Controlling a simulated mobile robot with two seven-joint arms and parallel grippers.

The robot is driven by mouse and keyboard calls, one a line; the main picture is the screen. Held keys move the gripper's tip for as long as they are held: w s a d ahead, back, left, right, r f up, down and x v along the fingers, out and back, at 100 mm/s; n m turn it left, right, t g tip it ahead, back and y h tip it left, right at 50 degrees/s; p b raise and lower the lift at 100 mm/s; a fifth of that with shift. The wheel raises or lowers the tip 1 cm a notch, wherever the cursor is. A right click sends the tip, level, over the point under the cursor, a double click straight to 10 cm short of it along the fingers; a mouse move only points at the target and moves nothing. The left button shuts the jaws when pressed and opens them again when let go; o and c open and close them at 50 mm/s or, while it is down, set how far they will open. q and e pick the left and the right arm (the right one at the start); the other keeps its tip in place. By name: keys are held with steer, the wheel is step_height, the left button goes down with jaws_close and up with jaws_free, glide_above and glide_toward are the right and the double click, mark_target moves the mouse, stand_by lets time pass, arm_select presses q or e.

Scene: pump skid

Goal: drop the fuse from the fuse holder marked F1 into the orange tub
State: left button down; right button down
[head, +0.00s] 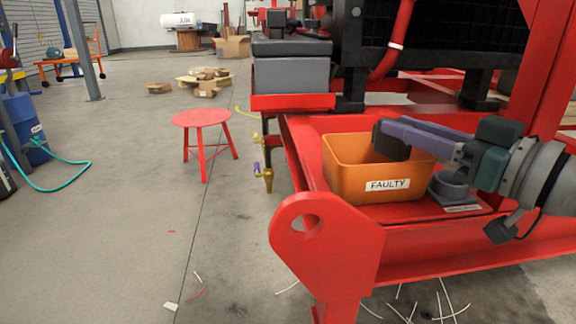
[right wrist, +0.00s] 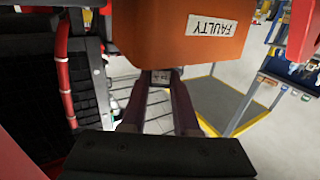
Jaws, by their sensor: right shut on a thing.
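The orange tub (head: 345,184) stands on the red skid frame, with a "FAULTY" label on its front wall. My right gripper (head: 391,141) reaches in from the right, with its purple fingers over the tub's opening and their dark tips near or inside the rim. The tub (right wrist: 180,32) fills the top of that view, upside down. The fuse is hidden in the head view. I cannot make out the holder marked F1. My left gripper is out of view.
A round grey fitting (head: 449,189) sits right of the tub, under my right wrist. A grey box (head: 291,75) and the black unit stand behind. A red stool (head: 202,120) and open floor are at the left. Loose wires lie on the floor in front.

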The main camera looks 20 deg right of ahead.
steer(key=c, duration=0.6)
jaws_free()
steer(key=shift+s, duration=0.1)
steer(key=shift+s+d+p, duration=0.1)
steer(key=shift+s+p, duration=0.2)
steer(key=shift+p, duration=0.1)
steer(key=p+v, duration=0.4)
steer(key=v, duration=0.5)
